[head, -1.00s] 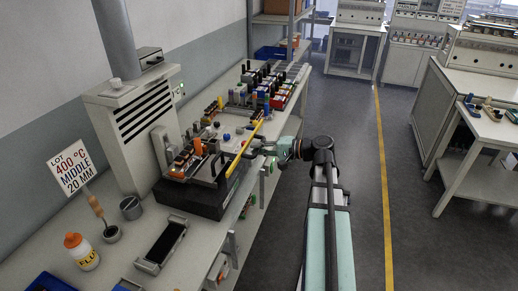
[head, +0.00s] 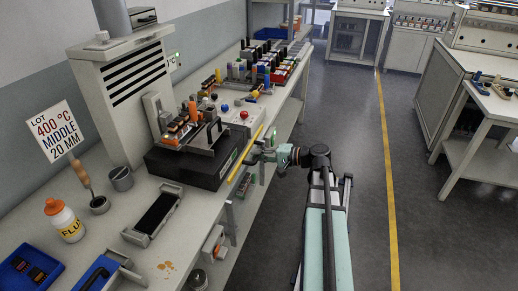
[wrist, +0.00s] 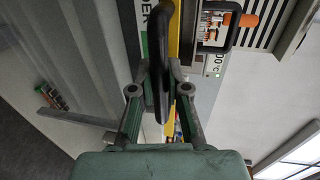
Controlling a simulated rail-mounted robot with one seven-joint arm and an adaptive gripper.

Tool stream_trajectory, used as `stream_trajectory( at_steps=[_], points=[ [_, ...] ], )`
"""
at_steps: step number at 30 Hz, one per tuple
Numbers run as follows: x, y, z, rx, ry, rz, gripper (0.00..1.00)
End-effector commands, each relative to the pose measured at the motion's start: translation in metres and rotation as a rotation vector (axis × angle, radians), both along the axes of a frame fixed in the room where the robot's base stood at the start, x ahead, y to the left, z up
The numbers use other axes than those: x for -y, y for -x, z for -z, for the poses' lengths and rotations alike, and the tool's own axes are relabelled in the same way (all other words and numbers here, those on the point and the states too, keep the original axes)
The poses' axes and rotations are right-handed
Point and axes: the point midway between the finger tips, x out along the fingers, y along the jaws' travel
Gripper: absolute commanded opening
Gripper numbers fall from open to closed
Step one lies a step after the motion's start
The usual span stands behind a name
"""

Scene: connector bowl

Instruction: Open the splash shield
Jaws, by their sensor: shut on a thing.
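The yellow edge bar (head: 245,156) of the splash shield stands out in front of the black soldering machine (head: 190,167), slanting up to the right. The clear panel is hard to make out. In the wrist view a black loop handle (wrist: 161,45) stands in front of the yellow bar (wrist: 173,35). My gripper (wrist: 164,92) is shut on this handle, with a finger on either side. In the head view my gripper (head: 257,153) reaches the bar from the right, and the handle is too small to make out there.
A dark tray (head: 153,212), flux bottle (head: 65,220) and metal cup (head: 121,178) stand on the bench left of the machine. A red-buttoned control box (head: 237,117) sits behind it. The aisle floor (head: 365,180) to the right is open.

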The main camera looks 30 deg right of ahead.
Motion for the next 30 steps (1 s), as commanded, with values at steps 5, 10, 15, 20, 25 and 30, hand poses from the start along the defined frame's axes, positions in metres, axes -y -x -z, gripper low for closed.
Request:
stream_trajectory(
  at_steps=[5,10,15,20,25,30],
  points=[
    [0.000,0.000,0.050,-0.001,0.000,0.000,0.00],
    [0.000,-0.001,0.070,-0.001,0.000,0.000,0.00],
    [0.000,-0.001,0.076,-0.001,0.001,0.000,0.00],
    [0.000,-0.001,0.076,0.000,0.001,0.000,0.00],
    [0.000,-0.001,0.075,0.001,0.001,0.000,0.00],
    [0.000,-0.001,0.075,0.000,0.000,0.000,0.41]
  ],
)
